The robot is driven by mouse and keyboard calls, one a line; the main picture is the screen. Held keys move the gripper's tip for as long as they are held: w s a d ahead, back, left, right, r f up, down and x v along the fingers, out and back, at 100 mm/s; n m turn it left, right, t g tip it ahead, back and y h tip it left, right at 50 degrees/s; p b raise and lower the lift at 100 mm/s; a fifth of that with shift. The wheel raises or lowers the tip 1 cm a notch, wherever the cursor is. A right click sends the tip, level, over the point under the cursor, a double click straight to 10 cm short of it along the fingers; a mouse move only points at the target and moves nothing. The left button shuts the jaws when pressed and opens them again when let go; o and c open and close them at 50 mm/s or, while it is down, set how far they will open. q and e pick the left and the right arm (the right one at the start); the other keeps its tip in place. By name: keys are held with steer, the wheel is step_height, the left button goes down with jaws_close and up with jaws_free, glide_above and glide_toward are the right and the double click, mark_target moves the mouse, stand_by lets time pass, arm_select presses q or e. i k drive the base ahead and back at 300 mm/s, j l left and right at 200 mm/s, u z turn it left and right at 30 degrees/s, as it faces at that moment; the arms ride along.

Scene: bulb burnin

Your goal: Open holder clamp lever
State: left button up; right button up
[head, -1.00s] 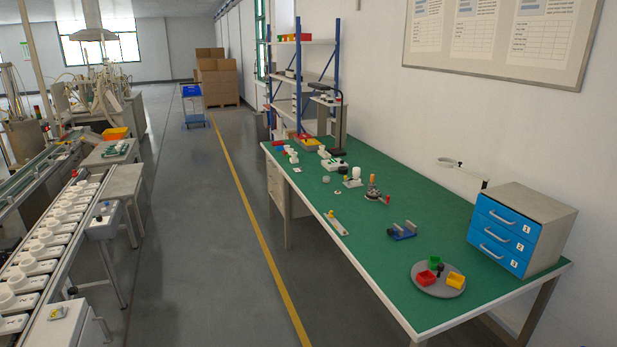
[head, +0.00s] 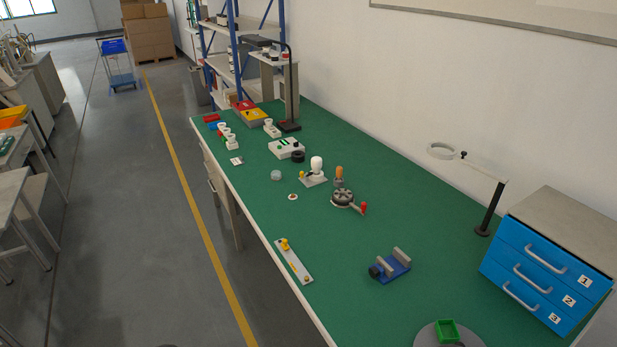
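The task's holder and clamp lever cannot be told for certain among several small fixtures on the green bench (head: 350,245). A dark round fixture (head: 343,197) has a red-knobbed arm sticking out to the right (head: 364,207) and an orange-topped piece (head: 339,173) behind it. Beside it, a grey plate (head: 315,181) carries an upright white bulb-shaped part (head: 317,164) and a small yellow knob (head: 302,174). A light strip with a yellow knob (head: 285,244) lies near the bench's left edge. A blue vise-like block (head: 390,268) sits nearer. Neither of my grippers is in view.
Blue drawers (head: 545,275) and a ring-headed stand (head: 487,212) stand along the right. A grey round tray (head: 425,338) with a green bin (head: 446,331) is at the bottom. A shelf rack (head: 236,70) stands behind the bench. The floor (head: 130,250) on the left is clear.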

mark_target(307, 175)
steer(key=z, duration=0.3)
steer(key=i+j+z, duration=0.2)
steer(key=z, duration=0.25)
steer(key=i+j+z, duration=0.15)
steer(key=j+z, duration=0.3)
steer(key=i+j+z, duration=0.15)
steer(key=z, duration=0.3)
steer(key=j, duration=0.1)
